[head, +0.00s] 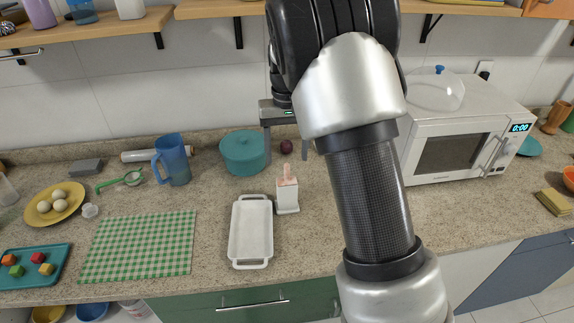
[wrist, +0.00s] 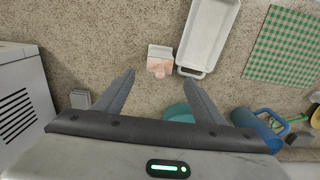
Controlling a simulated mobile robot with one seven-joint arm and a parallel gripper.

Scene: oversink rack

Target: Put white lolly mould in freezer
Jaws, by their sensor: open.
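The white lolly mould (head: 288,197) stands upright on the counter, a small white block with a pink top. In the wrist view the mould (wrist: 160,52) shows with its pink part toward me, just beyond the fingertips. My gripper (head: 286,148) is open and empty, above the counter toward the back. In the wrist view my gripper (wrist: 158,78) has its fingers spread, apart from the mould. No freezer can be made out in either view.
A white baking dish (head: 236,230) lies close left of the mould. A teal pot (head: 243,153) and a dark red onion (head: 286,147) are behind it. A white microwave (head: 460,130) stands right. A blue jug (head: 174,162) and green checked cloth (head: 140,245) are left.

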